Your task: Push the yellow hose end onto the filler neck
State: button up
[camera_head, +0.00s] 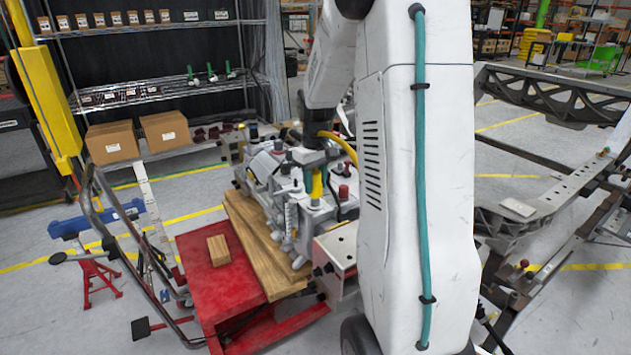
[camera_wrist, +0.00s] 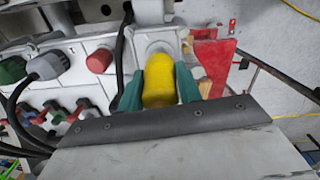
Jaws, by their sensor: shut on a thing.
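The yellow hose end (camera_wrist: 158,82) is between the two teal fingers of my gripper (camera_wrist: 160,75) in the wrist view. My gripper is shut on it. Just beyond its tip is a pale rounded part (camera_wrist: 156,47) on the grey unit, which may be the filler neck; I cannot tell whether the two touch. In the head view, a yellow hose piece (camera_head: 317,186) shows beneath my dark gripper (camera_head: 316,167), over the grey engine-like unit (camera_head: 285,180). My arm hides part of the unit there.
A red cap (camera_wrist: 99,61), a grey connector (camera_wrist: 48,66) and a black cable (camera_wrist: 119,55) lie left of my gripper. A metal chassis frame (camera_head: 560,205) stands right.

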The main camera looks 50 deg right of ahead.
aim_at(316, 191)
jog(key=shift+f, duration=1.05)
jog(key=shift+f, duration=0.5)
jog(key=o, duration=1.3)
jog(key=shift+c, duration=0.2)
jog(key=shift+r, duration=3.05)
